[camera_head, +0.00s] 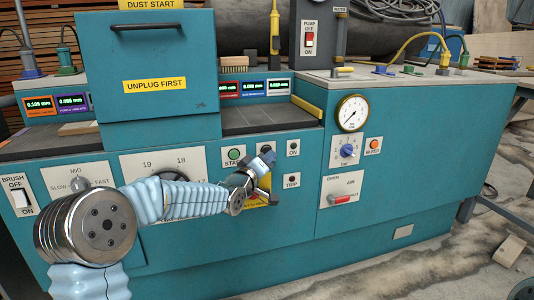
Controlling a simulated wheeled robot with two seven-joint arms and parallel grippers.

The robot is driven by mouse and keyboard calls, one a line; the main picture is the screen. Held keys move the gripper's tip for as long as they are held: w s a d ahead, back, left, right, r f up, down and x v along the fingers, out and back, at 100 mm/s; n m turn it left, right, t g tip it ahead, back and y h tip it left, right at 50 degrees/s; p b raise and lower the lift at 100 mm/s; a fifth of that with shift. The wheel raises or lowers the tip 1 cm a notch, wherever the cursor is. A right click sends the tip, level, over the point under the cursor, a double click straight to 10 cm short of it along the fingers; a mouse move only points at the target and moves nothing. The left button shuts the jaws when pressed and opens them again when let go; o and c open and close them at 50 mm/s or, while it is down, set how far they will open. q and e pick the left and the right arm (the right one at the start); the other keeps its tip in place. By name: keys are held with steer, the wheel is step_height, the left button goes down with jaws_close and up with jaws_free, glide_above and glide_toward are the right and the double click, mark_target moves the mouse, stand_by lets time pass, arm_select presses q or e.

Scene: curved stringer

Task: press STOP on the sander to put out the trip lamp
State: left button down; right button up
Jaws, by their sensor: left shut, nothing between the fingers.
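The teal sander cabinet (380,200) fills the middle of the view. My left gripper (265,160) is shut and empty, in front of the panel between START and these plates. Behind it, part of a yellow plate (256,200) shows. I cannot make out a STOP button; the gripper and wrist may hide it. Whether the fingers touch the panel I cannot tell. My right gripper is not in view.
A dial plate (175,164) is partly behind my left arm. A yellow bar (307,106) lies along the ledge above.

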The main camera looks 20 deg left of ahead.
arm_select(q)
steer(key=s+d+b, duration=0.1)
steer(key=s+b, duration=0.1)
steer(key=s+d+b, duration=0.1)
steer(key=s, duration=0.1)
steer(key=shift+d+b, duration=0.35)
steer(key=shift+d, duration=0.05)
stand_by(0.5)
